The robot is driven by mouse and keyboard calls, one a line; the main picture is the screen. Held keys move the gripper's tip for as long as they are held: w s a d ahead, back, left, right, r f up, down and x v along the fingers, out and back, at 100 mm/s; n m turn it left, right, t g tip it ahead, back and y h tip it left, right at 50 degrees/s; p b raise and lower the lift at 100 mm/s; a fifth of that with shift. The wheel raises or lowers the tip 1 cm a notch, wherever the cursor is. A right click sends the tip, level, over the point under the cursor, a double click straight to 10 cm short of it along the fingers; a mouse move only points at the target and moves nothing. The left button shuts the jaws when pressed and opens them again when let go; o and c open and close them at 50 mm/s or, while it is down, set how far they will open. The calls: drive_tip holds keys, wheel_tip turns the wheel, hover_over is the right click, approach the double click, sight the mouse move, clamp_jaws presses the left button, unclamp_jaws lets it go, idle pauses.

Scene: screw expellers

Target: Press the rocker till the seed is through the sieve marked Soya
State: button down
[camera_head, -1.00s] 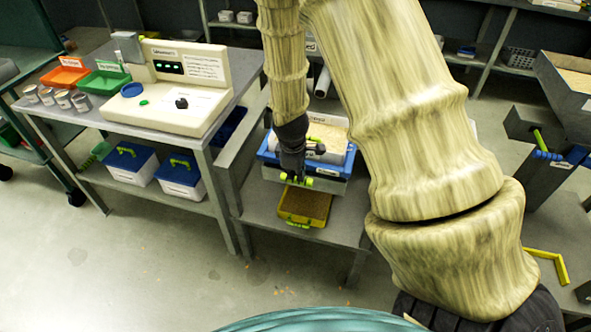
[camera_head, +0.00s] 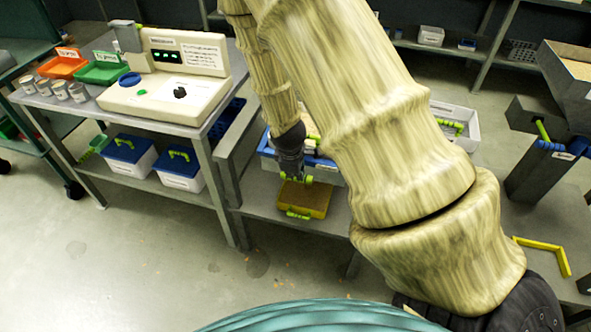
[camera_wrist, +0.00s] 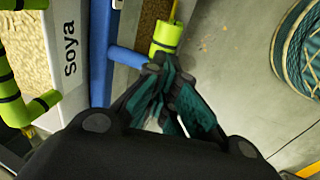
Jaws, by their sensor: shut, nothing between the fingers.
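The sieve unit marked "Soya" shows its white wall and label (camera_wrist: 70,48) at the left of the wrist view, with brown seed beside it. A blue frame (camera_wrist: 101,50) runs along that wall, and a short blue bar (camera_wrist: 125,57) sticks out from it; I cannot tell whether this is the rocker. My gripper (camera_wrist: 160,78) is shut and empty, its tips close to the bar's end; contact is unclear. In the head view my gripper (camera_head: 295,180) is just above a yellow tray (camera_head: 317,203), in front of the blue frame (camera_head: 266,152). My arm hides much of the unit.
A green-padded handle (camera_wrist: 167,38) lies just beyond my fingertips. A white tray with a green handle (camera_head: 452,127) stands behind my arm. A cream console (camera_head: 165,97) is on the left table. A grey hopper (camera_head: 570,70) is at the right. Floor in front is clear.

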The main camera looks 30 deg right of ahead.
drive_tip(key=shift+s+a+f, duration=0.25)
drive_tip(key=shift+s+f, duration=0.1)
drive_tip(key=shift+f, duration=0.25)
drive_tip(key=shift+s, duration=0.1)
drive_tip(key=p+v, duration=0.3)
drive_tip(key=v, duration=1.2)
drive_tip(key=shift+w, duration=0.35)
drive_tip(key=shift+d, duration=0.15)
idle(1.8)
drive_tip(key=s+a+f+m+g+y, duration=0.1)
drive_tip(key=s+a+f+m, duration=0.3)
drive_tip(key=s+f, duration=0.9)
drive_tip(key=s+a+f+m+g+y, duration=0.1)
drive_tip(key=s+a+f+m, duration=0.3)
drive_tip(key=s+f, duration=0.9)
wheel_tip(320, 180, down, 3)
drive_tip(key=shift+s+a+r+y+p, duration=0.2)
drive_tip(key=shift+a+y+p, duration=0.15)
drive_tip(key=shift+a, duration=0.75)
